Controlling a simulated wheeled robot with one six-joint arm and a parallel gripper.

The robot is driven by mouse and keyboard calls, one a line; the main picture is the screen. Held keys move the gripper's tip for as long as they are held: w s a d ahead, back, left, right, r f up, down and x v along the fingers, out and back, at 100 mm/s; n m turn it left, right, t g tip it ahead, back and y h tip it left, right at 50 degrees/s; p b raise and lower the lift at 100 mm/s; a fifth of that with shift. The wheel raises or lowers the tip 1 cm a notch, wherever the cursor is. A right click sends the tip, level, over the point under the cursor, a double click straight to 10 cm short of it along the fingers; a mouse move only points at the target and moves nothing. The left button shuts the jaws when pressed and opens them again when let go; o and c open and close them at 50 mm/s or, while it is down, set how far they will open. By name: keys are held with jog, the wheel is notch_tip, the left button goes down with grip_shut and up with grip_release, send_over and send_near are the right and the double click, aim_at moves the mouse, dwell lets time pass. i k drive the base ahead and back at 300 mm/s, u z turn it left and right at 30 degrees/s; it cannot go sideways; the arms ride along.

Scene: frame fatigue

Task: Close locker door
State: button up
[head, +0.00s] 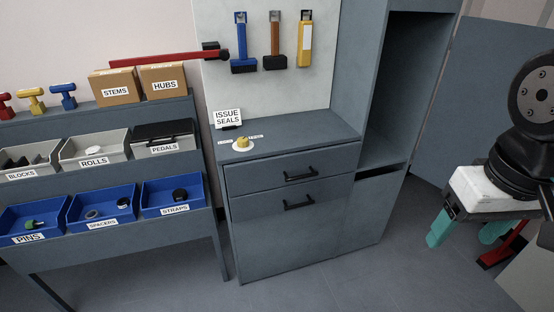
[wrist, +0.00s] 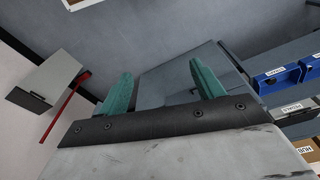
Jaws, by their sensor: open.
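The tall grey locker (head: 372,100) stands right of centre in the head view, with its dark inside open to view. Its door, a blue-grey panel (head: 490,85), stands swung wide open to the right. My arm hides part of the panel's right side. My gripper (head: 462,236) has teal fingers spread apart with nothing between them. It is at the lower right, in front of the door's lower part and apart from it. In the wrist view the fingers (wrist: 162,72) also show apart, with a blue-grey surface beyond; I cannot tell whether this is the door.
A drawer cabinet (head: 295,215) adjoins the locker on the left. A rack with blue bins (head: 100,238) stands farther left. A red bar (head: 508,248) and a pale box (head: 530,275) are low at the right, near my gripper. The floor (head: 380,280) in front is clear.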

aim_at(469, 112)
jog(key=u, duration=0.45)
jog(key=k, duration=0.55)
jog(key=u, duration=1)
jog(key=k, duration=0.8)
jog(key=z, duration=0.35)
jog(key=i, duration=0.9)
jog(key=z, duration=1.4)
jog(key=i, duration=1.1)
jog(key=z, duration=0.4)
